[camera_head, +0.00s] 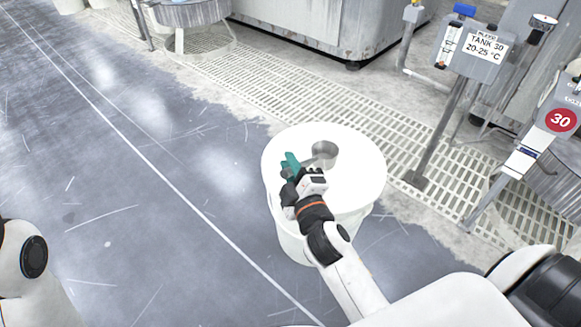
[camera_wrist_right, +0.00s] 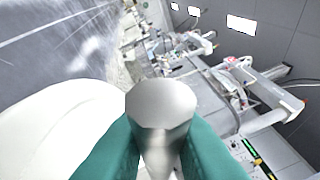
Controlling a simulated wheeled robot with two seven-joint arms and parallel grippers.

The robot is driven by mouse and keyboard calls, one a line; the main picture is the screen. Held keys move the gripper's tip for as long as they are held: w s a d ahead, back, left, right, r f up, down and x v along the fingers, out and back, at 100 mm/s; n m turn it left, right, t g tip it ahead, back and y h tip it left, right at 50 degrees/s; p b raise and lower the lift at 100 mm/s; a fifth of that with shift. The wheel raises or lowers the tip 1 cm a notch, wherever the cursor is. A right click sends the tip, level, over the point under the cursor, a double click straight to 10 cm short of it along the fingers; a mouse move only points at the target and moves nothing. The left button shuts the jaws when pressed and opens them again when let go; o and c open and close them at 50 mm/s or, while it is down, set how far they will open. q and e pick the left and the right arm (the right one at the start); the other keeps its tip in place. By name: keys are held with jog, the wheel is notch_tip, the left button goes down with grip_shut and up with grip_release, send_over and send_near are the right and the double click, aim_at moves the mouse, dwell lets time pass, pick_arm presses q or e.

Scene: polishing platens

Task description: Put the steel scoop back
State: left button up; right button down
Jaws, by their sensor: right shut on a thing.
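The steel scoop (camera_head: 324,152) is a small grey cup with a handle. In the head view it appears over the white top of a round drum (camera_head: 355,187). My right gripper (camera_head: 294,166), with green fingers, is shut on the scoop's handle. In the right wrist view the scoop (camera_wrist_right: 162,105) shows between the two green fingers (camera_wrist_right: 155,150). I cannot tell whether the scoop touches the drum top. My left gripper is not in view; only part of my left arm shows at the lower left.
Floor grating (camera_head: 270,75) runs behind the drum. A large grey tank (camera_head: 300,30) stands at the back. The blue floor (camera_head: 130,190) left of the drum is clear.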

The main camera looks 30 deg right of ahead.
jog(key=shift+f, duration=0.2)
jog(key=c, duration=1.3)
grip_release()
jog(key=shift+c, duration=0.2)
jog(key=shift+r, duration=0.1)
